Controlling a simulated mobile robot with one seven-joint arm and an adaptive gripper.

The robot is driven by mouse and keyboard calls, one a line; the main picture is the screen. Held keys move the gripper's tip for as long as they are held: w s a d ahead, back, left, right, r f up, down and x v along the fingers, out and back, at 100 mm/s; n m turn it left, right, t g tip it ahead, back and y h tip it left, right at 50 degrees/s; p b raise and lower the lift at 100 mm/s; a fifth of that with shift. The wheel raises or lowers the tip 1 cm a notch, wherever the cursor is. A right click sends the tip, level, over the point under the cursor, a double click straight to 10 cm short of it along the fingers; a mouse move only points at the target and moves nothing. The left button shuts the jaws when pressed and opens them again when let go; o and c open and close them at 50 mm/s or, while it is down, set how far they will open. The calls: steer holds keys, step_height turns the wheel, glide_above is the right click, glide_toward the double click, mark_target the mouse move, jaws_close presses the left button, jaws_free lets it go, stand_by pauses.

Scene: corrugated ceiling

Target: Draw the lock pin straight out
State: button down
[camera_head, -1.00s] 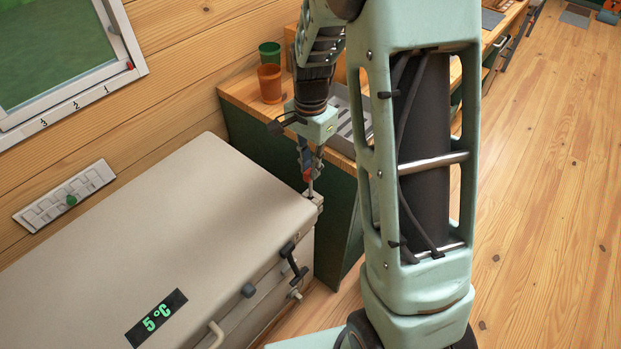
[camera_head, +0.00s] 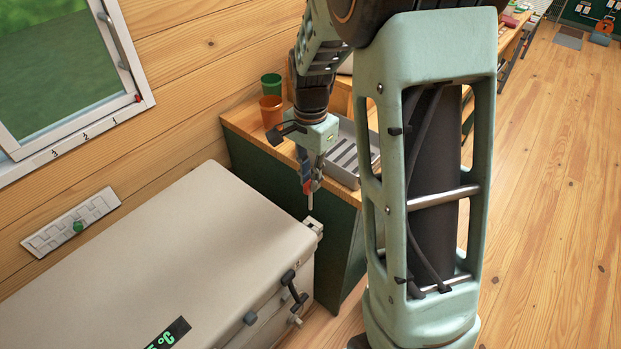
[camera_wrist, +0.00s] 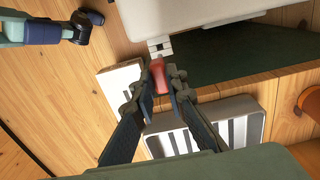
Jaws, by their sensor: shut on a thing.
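My gripper (camera_head: 310,182) is shut on the lock pin, which has a red grip and a thin metal shank (camera_head: 310,202) pointing down. The metal hasp (camera_head: 316,226) sits at the far right corner of the pale chest (camera_head: 215,235). The shank's lower end shows above the hasp with a gap between them. In the wrist view the red grip of the lock pin (camera_wrist: 159,76) lies between the fingertips (camera_wrist: 160,88), and the hasp (camera_wrist: 158,46) shows just beyond it.
A wooden-topped bench (camera_head: 248,118) behind holds a green cup (camera_head: 271,85), an orange cup (camera_head: 271,112) and a grey slotted tray (camera_head: 345,150). A black-handled latch (camera_head: 289,281) is on the chest's front. A wall panel with a green knob (camera_head: 78,226) is at left.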

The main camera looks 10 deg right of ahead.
steer(key=shift+r+p, duration=1.8)
steer(key=shift+r, duration=0.85)
steer(key=shift+f, duration=0.1)
